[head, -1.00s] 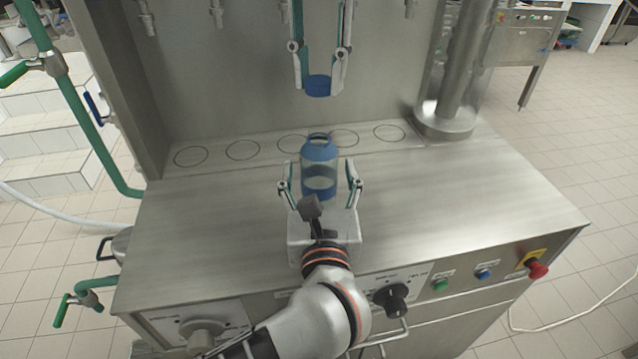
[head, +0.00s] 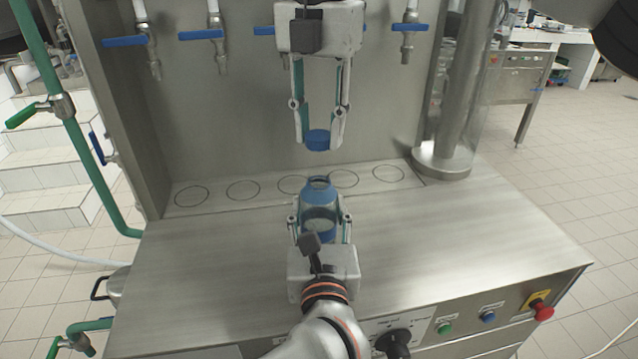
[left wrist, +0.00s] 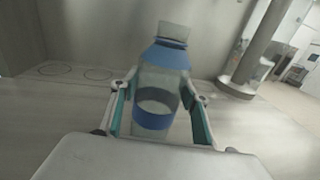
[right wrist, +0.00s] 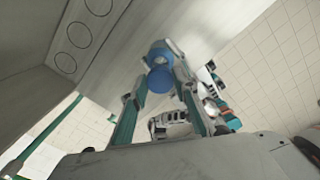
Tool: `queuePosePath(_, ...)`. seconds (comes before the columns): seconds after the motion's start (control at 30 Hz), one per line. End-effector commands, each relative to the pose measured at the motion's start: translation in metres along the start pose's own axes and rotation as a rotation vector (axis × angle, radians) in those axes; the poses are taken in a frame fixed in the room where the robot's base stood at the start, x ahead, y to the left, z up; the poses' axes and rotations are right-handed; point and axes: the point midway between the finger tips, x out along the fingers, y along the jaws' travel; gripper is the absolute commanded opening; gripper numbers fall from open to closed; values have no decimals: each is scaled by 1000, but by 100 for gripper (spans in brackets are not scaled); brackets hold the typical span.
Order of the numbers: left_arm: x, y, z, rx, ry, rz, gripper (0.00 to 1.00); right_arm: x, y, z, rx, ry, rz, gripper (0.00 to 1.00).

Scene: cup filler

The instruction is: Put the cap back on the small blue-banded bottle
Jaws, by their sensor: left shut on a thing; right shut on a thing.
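The small bottle (head: 318,208), clear with blue bands and a blue shoulder, is upright above the steel worktop; its neck is uncapped. My left gripper (head: 319,222) is shut around its body. The left wrist view shows the bottle (left wrist: 157,92) between the fingers, with its clear neck on top. The blue cap (head: 318,139) is in my right gripper (head: 319,133), shut on it, above the bottle with a visible gap. In the right wrist view the cap (right wrist: 160,79) is between the fingertips, with the bottle's blue top (right wrist: 158,53) beyond it.
The steel worktop (head: 460,240) is clear on both sides. Several marked circles (head: 243,190) line its back, below taps with blue handles (head: 203,34). A steel column (head: 455,110) stands at the right rear. Buttons and a red knob (head: 543,312) are on the front panel.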

Motion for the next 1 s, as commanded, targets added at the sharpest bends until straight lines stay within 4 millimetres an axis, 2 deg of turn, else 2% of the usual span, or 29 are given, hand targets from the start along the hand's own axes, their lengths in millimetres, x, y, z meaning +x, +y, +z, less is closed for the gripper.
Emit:
queuePosePath(0.1, 0, 0, 0, -1, -1, 0, 7, 18, 0, 0, -2, 3, -1, 22)
queuePosePath(0.27, 0, 0, 0, -1, -1, 0, 7, 33, 0, 0, -1, 1, 0, 22)
queuePosePath(0.8, 0, 0, 0, -1, -1, 0, 7, 35, 0, 0, 0, 0, 1, 22)
queuePosePath(1.0, 0, 0, 0, -1, -1, 0, 7, 43, 0, 0, -2, 1, 0, 22)
